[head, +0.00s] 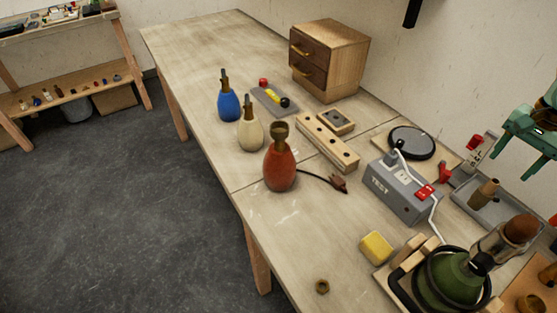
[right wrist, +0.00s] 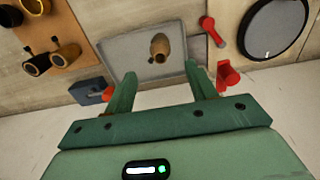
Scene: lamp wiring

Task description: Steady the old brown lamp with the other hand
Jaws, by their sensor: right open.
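A reddish-brown lamp (head: 280,169) with a dark brass neck stands upright on the bench, its dark cord and plug (head: 339,183) lying to its right. I take it as the old brown lamp; no gripper touches it. My right gripper (head: 524,130) is at the right edge of the head view, well apart from the lamp. In the right wrist view its two green fingers (right wrist: 160,80) are spread and empty, above the bench beside a grey tray (right wrist: 112,48) with a brass-brown socket (right wrist: 160,46) in it. My left gripper is not in view.
Blue (head: 229,105) and cream (head: 250,134) lamps stand behind the brown one. A grey test box (head: 393,190), yellow sponge (head: 376,247) and green lamp (head: 454,279) in a wooden cradle are to its right. The bench (head: 185,45) is bare at its far left.

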